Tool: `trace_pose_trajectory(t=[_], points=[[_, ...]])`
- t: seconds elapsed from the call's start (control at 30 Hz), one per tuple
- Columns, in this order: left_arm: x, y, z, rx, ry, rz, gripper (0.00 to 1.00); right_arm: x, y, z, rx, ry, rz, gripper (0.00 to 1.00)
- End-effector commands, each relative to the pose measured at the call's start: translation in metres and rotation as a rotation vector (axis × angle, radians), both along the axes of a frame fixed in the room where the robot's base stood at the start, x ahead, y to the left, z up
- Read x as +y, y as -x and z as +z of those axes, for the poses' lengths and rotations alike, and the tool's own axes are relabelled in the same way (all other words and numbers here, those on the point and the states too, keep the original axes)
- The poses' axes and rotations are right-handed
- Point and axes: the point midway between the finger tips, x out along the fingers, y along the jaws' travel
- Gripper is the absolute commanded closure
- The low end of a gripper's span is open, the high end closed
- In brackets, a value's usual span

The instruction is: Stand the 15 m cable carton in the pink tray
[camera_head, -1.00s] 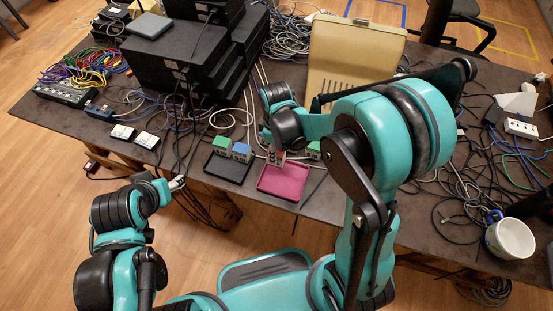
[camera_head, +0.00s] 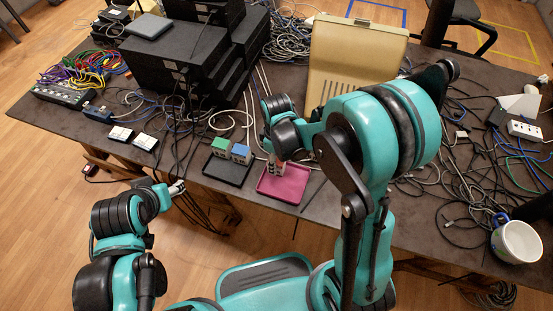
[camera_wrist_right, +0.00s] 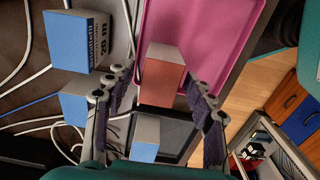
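The pink tray (camera_head: 292,190) lies near the table's front edge; it also shows in the right wrist view (camera_wrist_right: 205,20). A grey carton with an orange-red face (camera_wrist_right: 164,78) stands at its near-left part, apparently upright; it is small in the head view (camera_head: 275,167). Its label is unreadable. My right gripper (camera_wrist_right: 158,82) is around this carton, with a finger on each side and narrow gaps visible, so it looks open. In the head view the hand (camera_head: 275,158) partly hides the carton. My left gripper (camera_head: 177,187) is off the table's front edge; its fingers are too small to judge.
A beige case (camera_head: 350,50) stands behind. Loose cables and a mug (camera_head: 515,241) are on the right.

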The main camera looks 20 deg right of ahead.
Motion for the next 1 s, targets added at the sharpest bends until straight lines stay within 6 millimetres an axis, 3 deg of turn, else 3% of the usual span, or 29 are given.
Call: trace_pose_trajectory(t=[0.17,0.6,0.87,1.0], points=[[0.000,0.000,0.006,0.000,0.000,0.000,0.46,0.000,0.000,0.006,0.000,0.000,0.000,0.46],[0.000,0.000,0.042,0.000,0.000,0.000,0.46,0.000,0.001,0.096,0.000,0.000,0.000,0.46],[0.000,0.000,0.050,0.000,0.000,0.000,0.46,-0.001,0.001,0.124,-0.004,-0.001,-0.007,0.46],[0.000,0.000,0.050,0.000,0.000,0.000,0.46,-0.006,0.010,0.141,-0.057,-0.009,-0.090,0.46]])
